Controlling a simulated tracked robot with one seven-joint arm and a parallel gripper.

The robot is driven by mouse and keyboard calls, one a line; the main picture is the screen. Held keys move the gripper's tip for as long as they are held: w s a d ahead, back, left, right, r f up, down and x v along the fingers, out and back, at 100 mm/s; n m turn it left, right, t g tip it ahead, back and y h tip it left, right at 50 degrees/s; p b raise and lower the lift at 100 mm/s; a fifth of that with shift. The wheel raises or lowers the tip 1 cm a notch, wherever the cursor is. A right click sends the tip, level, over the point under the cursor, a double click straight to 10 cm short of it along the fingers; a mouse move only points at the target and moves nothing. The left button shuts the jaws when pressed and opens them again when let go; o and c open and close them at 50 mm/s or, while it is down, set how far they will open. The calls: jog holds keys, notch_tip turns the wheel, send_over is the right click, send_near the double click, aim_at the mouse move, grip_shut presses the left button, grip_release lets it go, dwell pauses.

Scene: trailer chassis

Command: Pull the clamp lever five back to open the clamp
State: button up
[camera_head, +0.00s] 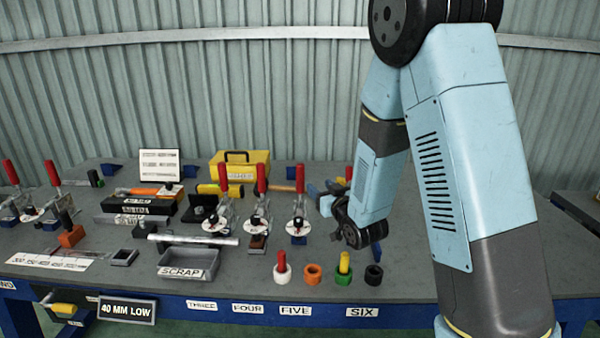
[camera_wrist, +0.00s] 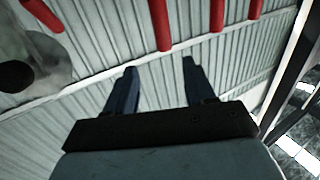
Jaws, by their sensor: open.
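The clamp above the FIVE label (camera_head: 295,310) has a red upright lever (camera_head: 299,178) and a metal body (camera_head: 298,223) on a blue block. My gripper (camera_head: 318,190) is just right of this lever in the head view, its blue fingers open and apparently empty. In the wrist view the two fingers (camera_wrist: 160,75) are spread, with a red lever (camera_wrist: 162,25) beyond the gap between their tips. I cannot tell for sure which clamp that lever belongs to. No contact between fingers and lever shows.
Two similar red-levered clamps, one (camera_head: 261,180) closest, stand to the left. Coloured rings (camera_head: 312,274) and a SCRAP tray (camera_head: 188,265) sit in front. A yellow toolbox (camera_head: 240,170) stands behind.

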aim_at(302, 173)
jog(key=x, duration=1.4)
jog(key=shift+s+a, duration=0.2)
jog(key=shift+a, duration=0.1)
jog(key=shift+c, duration=0.3)
grip_shut()
